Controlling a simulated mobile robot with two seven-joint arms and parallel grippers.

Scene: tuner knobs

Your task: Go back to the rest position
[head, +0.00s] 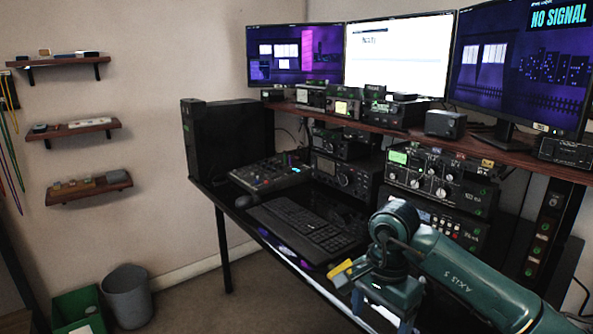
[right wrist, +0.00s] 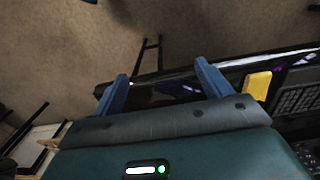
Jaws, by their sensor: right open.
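My right gripper (head: 385,318) is at the lower right of the head view, at the front edge of the desk. In the right wrist view its two blue fingers (right wrist: 163,82) are spread apart with nothing between them. Behind them lie the floor and the dark desk edge. A radio unit with several tuner knobs (head: 440,187) and a green lit display stands on the desk, behind and above the gripper and apart from it. My left gripper is not in view.
A yellow item (head: 341,270) lies by the desk edge close to my right gripper; it also shows in the right wrist view (right wrist: 257,85). A keyboard (head: 308,230) lies behind it. A shelf with monitors (head: 400,55) spans the desk. Floor in front is open.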

